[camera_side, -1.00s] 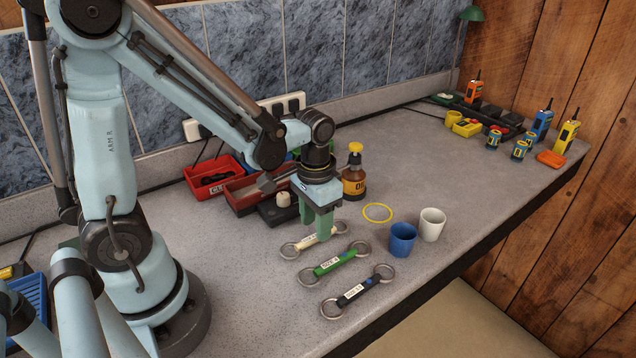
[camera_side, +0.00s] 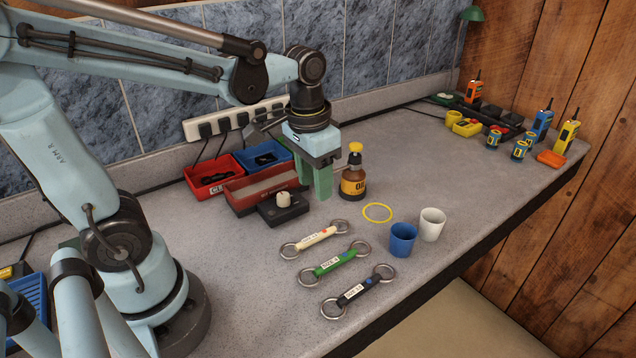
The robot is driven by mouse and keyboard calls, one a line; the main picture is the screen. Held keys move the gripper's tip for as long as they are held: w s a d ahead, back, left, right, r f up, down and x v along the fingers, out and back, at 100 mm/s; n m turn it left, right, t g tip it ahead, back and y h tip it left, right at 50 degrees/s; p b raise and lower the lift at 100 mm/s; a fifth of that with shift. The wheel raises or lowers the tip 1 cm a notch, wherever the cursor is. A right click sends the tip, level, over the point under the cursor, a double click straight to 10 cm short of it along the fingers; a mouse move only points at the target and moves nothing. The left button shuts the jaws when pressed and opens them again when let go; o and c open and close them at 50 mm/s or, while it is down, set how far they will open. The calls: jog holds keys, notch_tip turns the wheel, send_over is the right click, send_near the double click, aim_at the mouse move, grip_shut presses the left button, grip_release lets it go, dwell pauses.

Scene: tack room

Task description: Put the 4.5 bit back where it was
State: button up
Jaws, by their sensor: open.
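Three bits, each with a ring at both ends, lie side by side on the grey counter: a cream one (camera_side: 316,238) at the back, a green one (camera_side: 336,261) in the middle and a black one (camera_side: 357,291) at the front. Each bar has a small label; the size print is too small to read surely, so I cannot tell which is the 4.5. My gripper (camera_side: 315,182) is open and empty. It points down, raised behind the cream bit and clear of all three, just left of the brown bottle.
A brown bottle (camera_side: 353,181) with a yellow cap stands close to my gripper. Red (camera_side: 211,186) and blue (camera_side: 262,171) trays and a black box with a knob (camera_side: 282,212) are nearby. A yellow ring (camera_side: 377,205), blue cup (camera_side: 401,254) and white cup (camera_side: 432,226) are to the right.

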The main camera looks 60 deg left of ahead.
jog(key=shift+s+d+r+t, duration=0.15)
jog(key=shift+s+t, duration=0.1)
jog(key=shift+t, duration=0.8)
jog(key=shift+s+d+r+t, duration=0.1)
jog(key=shift+s+r+t, duration=0.15)
jog(key=shift+t, duration=0.75)
jog(key=shift+s+d+r+t, duration=0.15)
jog(key=shift+s+t, duration=0.15)
jog(key=shift+t, duration=0.75)
